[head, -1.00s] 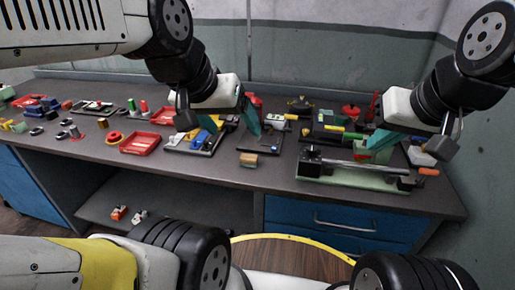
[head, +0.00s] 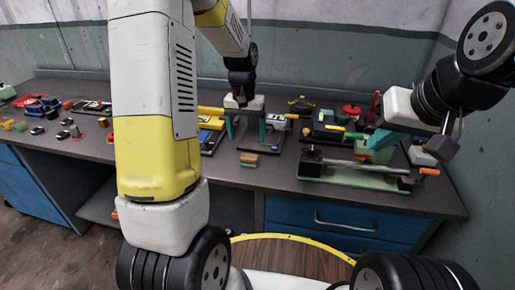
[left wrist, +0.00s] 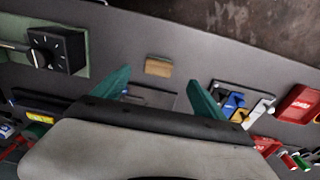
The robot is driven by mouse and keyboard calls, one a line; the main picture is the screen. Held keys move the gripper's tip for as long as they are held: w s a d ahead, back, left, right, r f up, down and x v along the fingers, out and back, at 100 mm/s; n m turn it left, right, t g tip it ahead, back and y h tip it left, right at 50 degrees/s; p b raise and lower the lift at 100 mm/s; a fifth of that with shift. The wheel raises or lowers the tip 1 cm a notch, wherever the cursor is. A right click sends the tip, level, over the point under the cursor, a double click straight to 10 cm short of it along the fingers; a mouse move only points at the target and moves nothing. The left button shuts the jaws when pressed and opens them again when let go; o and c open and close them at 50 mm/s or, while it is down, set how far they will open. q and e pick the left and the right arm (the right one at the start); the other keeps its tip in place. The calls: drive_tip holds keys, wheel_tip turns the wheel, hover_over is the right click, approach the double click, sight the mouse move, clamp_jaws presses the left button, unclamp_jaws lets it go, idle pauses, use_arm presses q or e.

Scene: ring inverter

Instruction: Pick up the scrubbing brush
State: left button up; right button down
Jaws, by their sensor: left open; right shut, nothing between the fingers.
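A small tan block, which looks like the scrubbing brush (head: 249,160), lies near the front edge of the bench. It also shows in the left wrist view (left wrist: 158,67), ahead of and between the fingertips. Its bristles cannot be made out. My left gripper (head: 246,138) is open, with its teal fingers pointing down, above and behind the brush and apart from it. My right gripper (head: 370,150) is shut and empty, over the green fixture at the right.
The green fixture (head: 350,178) with a rod stands right of the brush. A dark tray (head: 268,142) lies behind the brush. My left arm hides part of the bench at the left. Bare bench (head: 235,178) surrounds the brush.

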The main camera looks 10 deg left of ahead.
sight(250, 155)
use_arm(q)
drive_tip(key=shift+g, duration=0.3)
drive_tip(key=f, duration=0.3)
drive_tip(key=w+f, duration=0.1)
drive_tip(key=f, duration=0.3)
drive_tip(key=w+f, duration=0.1)
drive_tip(key=f, duration=0.3)
drive_tip(key=shift+d+f, duration=0.1)
drive_tip(key=shift+d, duration=0.1)
drive_tip(key=c, duration=1.6)
drive_tip(key=shift+r, duration=0.7)
wheel_tip(250, 155, up, 2)
drive_tip(key=shift+r, duration=0.15)
drive_tip(key=s+d, duration=0.1)
drive_tip(key=s, duration=0.4)
drive_tip(key=s+d+r, duration=0.1)
drive_tip(key=s+d, duration=0.1)
drive_tip(key=s, duration=0.3)
drive_tip(key=s+d, duration=0.1)
drive_tip(key=s, duration=0.4)
drive_tip(key=shift+s+d+r, duration=0.15)
drive_tip(key=shift+s+d, duration=0.05)
drive_tip(key=shift+s, duration=0.05)
